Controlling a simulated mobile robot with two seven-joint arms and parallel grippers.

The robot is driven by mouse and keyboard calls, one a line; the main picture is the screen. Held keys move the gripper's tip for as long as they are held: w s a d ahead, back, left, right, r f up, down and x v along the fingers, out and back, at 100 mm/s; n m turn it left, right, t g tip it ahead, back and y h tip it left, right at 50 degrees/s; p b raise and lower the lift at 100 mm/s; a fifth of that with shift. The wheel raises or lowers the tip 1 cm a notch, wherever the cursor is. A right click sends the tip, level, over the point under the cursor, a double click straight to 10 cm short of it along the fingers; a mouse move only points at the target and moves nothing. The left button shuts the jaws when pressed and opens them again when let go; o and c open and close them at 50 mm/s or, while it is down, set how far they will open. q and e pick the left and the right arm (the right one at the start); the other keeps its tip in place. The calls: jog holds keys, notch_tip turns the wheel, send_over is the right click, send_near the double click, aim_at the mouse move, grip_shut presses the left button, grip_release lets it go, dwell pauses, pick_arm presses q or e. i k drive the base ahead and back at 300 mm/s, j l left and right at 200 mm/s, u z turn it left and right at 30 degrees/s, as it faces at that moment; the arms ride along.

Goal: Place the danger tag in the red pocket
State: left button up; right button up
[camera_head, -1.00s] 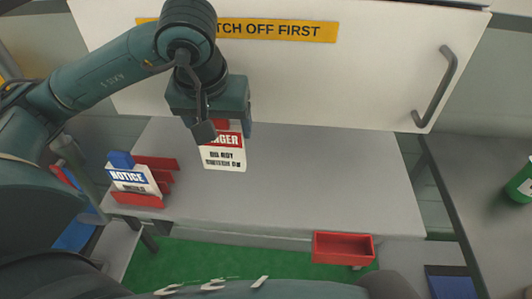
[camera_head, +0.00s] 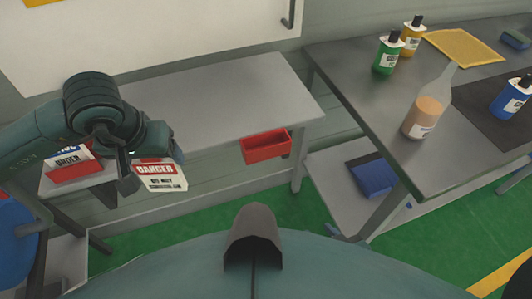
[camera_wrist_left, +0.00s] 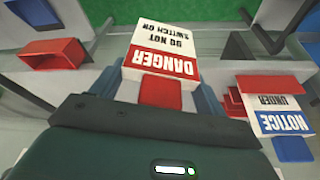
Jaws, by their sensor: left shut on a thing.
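The danger tag (camera_head: 161,177) is a white card with a red DANGER band. It hangs from my left gripper (camera_head: 145,158), which is shut on it. In the left wrist view the danger tag (camera_wrist_left: 160,58) sticks out from between the fingers by its red end. The red pocket (camera_head: 266,147) is an open-topped box on the front edge of the grey bench. It is right of the tag, apart from it, and looks empty. It also shows in the left wrist view (camera_wrist_left: 54,55) at the upper left. My right gripper is not in view.
A red rack (camera_head: 72,170) with a blue-and-white notice tag (camera_wrist_left: 280,122) is at the bench's left end. A second table (camera_head: 360,100) at right carries several bottles and a yellow cloth (camera_head: 464,46). A blue bin (camera_head: 374,177) sits on a low shelf. The grey bench top (camera_head: 210,95) is clear.

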aim_at(265, 151)
jog(key=l+u, duration=0.15)
jog(key=l, duration=1.65)
